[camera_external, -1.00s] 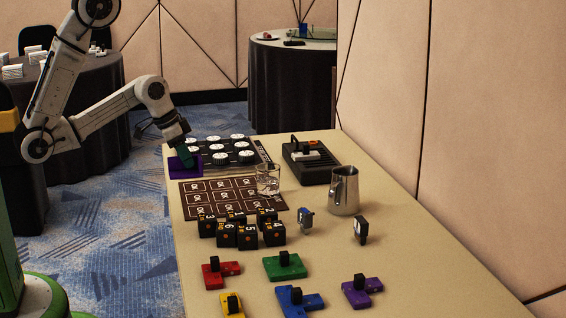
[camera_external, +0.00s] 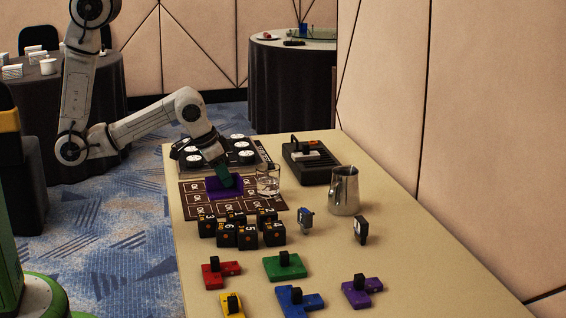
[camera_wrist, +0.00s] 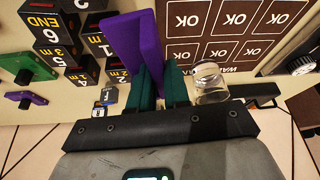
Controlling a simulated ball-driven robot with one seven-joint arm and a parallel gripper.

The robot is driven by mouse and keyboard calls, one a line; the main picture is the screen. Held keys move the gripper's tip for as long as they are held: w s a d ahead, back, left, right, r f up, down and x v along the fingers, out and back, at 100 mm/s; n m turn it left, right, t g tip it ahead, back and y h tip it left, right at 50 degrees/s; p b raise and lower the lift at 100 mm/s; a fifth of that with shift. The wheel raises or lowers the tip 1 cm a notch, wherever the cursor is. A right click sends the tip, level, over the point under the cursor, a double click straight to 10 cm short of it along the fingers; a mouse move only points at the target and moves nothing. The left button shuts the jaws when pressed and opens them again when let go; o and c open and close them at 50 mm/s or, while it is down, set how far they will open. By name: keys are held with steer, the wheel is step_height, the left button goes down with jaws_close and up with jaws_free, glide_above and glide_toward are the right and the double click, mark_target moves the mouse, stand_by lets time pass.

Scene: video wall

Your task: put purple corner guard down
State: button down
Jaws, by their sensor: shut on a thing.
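The purple corner guard (camera_external: 222,189) is in my gripper (camera_external: 223,177), above or at the brown OK mat (camera_external: 246,210). I cannot tell whether it touches the mat. In the wrist view the guard (camera_wrist: 130,40) sticks out beyond the teal fingers of my gripper (camera_wrist: 160,85), a long, angled piece. The fingers are shut on its near end, which they partly hide.
A glass of water (camera_external: 268,180) stands close to the right of my gripper. Black numbered blocks (camera_external: 247,236) stand on the near side, a metal jug (camera_external: 344,190) to the right. A black panel with white discs (camera_external: 241,157) lies behind. Coloured pieces (camera_external: 285,266) lie nearer.

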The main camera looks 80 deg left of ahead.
steer(key=w+d+r+n+b, duration=0.1)
steer(key=w+d+r, duration=0.15)
steer(key=d, duration=0.45)
steer(key=w+d+r+n+y+b, duration=0.1)
steer(key=w+d, duration=0.3)
steer(key=d, duration=0.3)
steer(key=w+d+r+n+b, duration=0.1)
steer(key=w+d+r, duration=0.15)
steer(key=d, duration=0.55)
steer(key=shift+g, duration=0.3)
steer(key=w+d+f+b, duration=0.1)
steer(key=w+f, duration=0.2)
steer(key=w, duration=0.1)
steer(key=w+d+f+b, duration=0.1)
steer(key=w+f, duration=0.2)
steer(key=w, duration=0.1)
steer(key=w+d+f+b, duration=0.1)
steer(key=w+d+f, duration=0.1)
steer(key=w, duration=0.3)
steer(key=shift+d+f+b, duration=0.1)
steer(key=shift+f+b, duration=0.25)
steer(key=shift+f, duration=0.5)
steer(key=shift+w+d+f, duration=0.1)
steer(key=shift+w+f, duration=0.35)
steer(key=shift+f, duration=1.55)
steer(key=shift+f, duration=0.15)
steer(key=c, duration=1.1)
jaws_free()
